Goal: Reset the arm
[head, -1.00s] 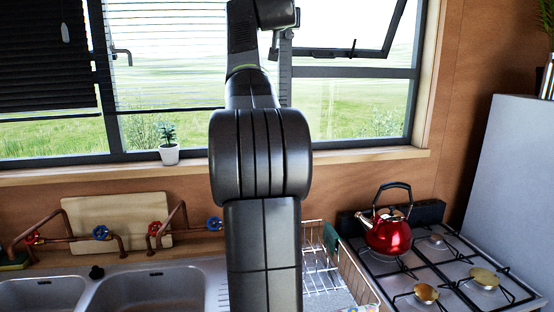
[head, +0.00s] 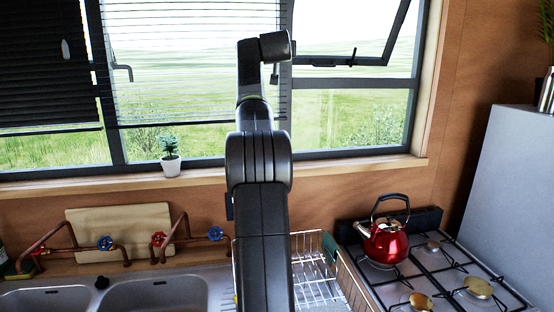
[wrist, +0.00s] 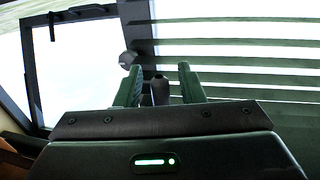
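My arm rises through the middle of the head view, in front of the sink and the window, with its upper end bent to the right. The gripper fingers cannot be made out in the head view. In the wrist view my gripper (wrist: 157,85) shows two green fingers standing apart, with a gap between them. A dark window handle (wrist: 160,90) shows in that gap, seemingly behind the fingers. I see nothing held. The open window pane and the blinds (wrist: 240,60) fill the background.
The window (head: 350,110) has blinds and a tilted-open pane at right. A potted plant (head: 171,160) stands on the sill. Below are a double sink (head: 150,292), copper taps, a wire dish rack (head: 325,270), and a red kettle (head: 386,243) on the stove (head: 440,270).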

